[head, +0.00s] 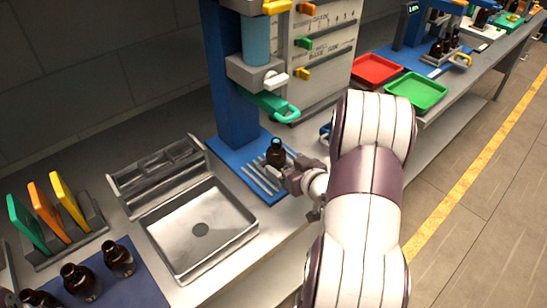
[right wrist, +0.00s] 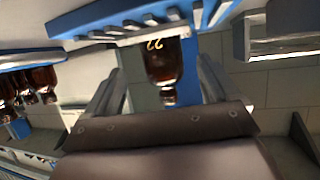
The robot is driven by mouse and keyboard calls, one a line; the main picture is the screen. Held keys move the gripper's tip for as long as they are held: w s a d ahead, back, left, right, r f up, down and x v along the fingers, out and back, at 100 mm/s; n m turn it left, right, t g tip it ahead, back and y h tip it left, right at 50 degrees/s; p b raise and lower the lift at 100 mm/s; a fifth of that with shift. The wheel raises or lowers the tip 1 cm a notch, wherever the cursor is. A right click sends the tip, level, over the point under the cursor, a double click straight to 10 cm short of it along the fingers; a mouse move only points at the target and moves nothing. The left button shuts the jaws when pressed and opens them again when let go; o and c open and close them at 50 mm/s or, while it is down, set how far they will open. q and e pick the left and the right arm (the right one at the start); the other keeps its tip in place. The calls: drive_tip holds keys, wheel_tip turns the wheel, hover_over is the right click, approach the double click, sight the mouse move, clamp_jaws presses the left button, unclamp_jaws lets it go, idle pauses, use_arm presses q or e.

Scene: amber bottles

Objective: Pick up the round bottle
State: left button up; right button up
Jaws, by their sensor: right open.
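My right gripper (head: 279,168) is at the bottle in the head view. Its fingers (right wrist: 163,85) are open on either side of the bottle, with visible gaps. Part of the bottle's lower side is hidden by the gripper in the head view. My left gripper does not show.
A metal tray (head: 174,222) lies left of the stand (head: 234,110). Several other amber bottles (head: 120,259) stand on a dark blue mat at the lower left. A red tray (head: 377,68) and a green tray (head: 417,90) lie on the bench to the right. A green clamp (head: 274,107) overhangs the bottle.

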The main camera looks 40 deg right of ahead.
sight(282, 161)
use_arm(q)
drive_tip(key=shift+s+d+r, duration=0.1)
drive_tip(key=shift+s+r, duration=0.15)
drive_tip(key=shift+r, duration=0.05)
use_arm(e)
drive_tip(key=x, duration=0.5)
drive_tip(key=shift+a+r, duration=0.15)
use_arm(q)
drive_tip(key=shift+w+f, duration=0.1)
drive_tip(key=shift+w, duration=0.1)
use_arm(e)
drive_tip(key=shift+w, duration=0.4)
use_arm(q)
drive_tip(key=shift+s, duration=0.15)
use_arm(e)
drive_tip(key=shift+s, duration=0.1)
drive_tip(key=c, duration=1.2)
